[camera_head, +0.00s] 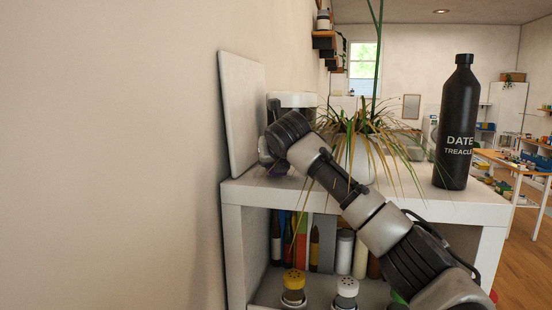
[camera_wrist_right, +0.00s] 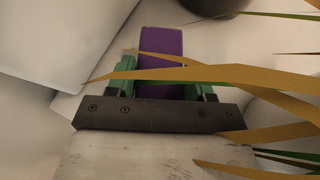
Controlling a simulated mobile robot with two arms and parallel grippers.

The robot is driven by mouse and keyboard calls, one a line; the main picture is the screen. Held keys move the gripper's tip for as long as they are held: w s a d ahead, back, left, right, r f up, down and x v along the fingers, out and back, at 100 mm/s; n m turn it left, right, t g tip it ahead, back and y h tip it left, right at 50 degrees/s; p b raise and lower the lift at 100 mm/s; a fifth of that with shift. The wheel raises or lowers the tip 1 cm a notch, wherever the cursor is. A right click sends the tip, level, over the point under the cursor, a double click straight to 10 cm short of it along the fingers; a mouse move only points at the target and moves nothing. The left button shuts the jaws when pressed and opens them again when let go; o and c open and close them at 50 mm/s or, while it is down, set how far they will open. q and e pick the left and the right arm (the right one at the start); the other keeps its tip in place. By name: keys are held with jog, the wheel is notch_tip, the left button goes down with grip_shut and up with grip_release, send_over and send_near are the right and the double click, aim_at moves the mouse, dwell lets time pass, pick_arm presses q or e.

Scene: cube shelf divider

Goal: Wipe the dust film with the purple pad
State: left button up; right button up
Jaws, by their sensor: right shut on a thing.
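The purple pad (camera_wrist_right: 161,48) is held between the green fingers of my right gripper (camera_wrist_right: 164,75) in the right wrist view. In the head view my right arm reaches in from the lower right, and my right gripper (camera_head: 270,158) is low over the back left of the white shelf top (camera_head: 455,204). Only a trace of purple shows there, so I cannot tell whether the pad touches the surface. I cannot make out a distinct dust film. My left gripper is not in view.
A white panel (camera_head: 242,115) leans at the wall, left of my gripper. A potted spiky plant (camera_head: 358,160) stands close by, its leaves crossing my arm and the wrist view. A black bottle (camera_head: 456,125) stands at the right.

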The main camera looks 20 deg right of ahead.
aim_at(269, 172)
jog(key=shift+f, duration=0.5)
jog(key=shift+s+a, duration=0.1)
jog(key=shift+s+a+f+b, duration=0.1)
jog(key=shift+s+a+b, duration=0.55)
jog(key=shift+s, duration=0.45)
jog(key=shift+s+a+f+b, duration=0.1)
jog(key=shift+s+a+b, duration=0.35)
jog(key=shift+s+a, duration=0.5)
jog(key=shift+s+d, duration=0.1)
jog(key=shift+s, duration=0.1)
jog(key=shift+r, duration=0.1)
